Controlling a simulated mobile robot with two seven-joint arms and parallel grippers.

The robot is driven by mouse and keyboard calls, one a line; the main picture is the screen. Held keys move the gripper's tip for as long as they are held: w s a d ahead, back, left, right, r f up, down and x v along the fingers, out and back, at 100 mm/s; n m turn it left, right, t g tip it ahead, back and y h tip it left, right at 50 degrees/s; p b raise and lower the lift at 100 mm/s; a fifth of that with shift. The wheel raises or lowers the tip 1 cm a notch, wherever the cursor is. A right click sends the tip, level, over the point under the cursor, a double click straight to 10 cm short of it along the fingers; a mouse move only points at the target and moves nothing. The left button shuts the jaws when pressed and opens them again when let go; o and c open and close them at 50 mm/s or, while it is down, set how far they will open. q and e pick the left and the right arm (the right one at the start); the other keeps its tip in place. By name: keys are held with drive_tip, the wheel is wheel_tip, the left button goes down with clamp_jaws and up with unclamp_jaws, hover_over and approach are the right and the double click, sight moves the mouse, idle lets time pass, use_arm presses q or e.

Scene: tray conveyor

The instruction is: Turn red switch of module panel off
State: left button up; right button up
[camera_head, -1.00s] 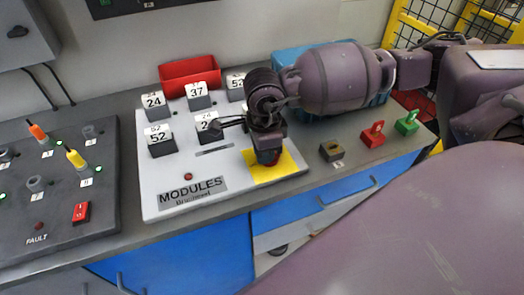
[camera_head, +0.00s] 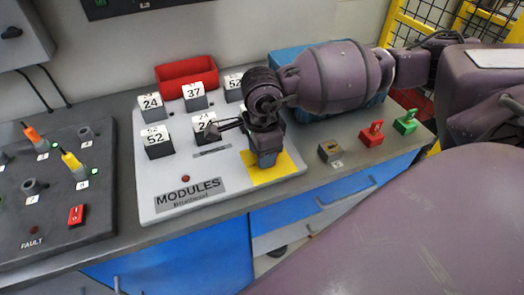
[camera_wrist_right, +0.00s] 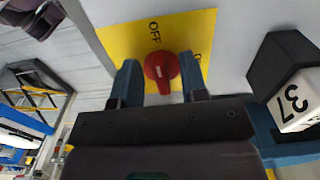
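The red rotary switch (camera_wrist_right: 161,68) sits on a yellow plate (camera_wrist_right: 116,38) of the module panel (camera_head: 160,206), seen close in the right wrist view. The word OFF is readable beside it; another label is partly hidden behind a finger. The switch's raised grip points toward the bottom of that view. My right gripper (camera_wrist_right: 159,60) is open, with one blue finger on each side of the switch; I cannot tell whether they touch it. In the head view, the right gripper (camera_head: 267,162) is over the yellow plate and hides the switch.
Several numbered module blocks (camera_head: 158,146) stand on the panel left of the gripper; one block (camera_wrist_right: 290,85) is close by in the wrist view. A red bin (camera_head: 186,78) and blue bin (camera_head: 290,58) stand behind. A fault panel (camera_head: 50,205) is at left.

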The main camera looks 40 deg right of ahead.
wheel_tip(320, 180, up, 11)
drive_tip(key=shift+p, duration=0.4)
idle(0.4)
drive_tip(key=shift+f, duration=0.15)
idle(0.3)
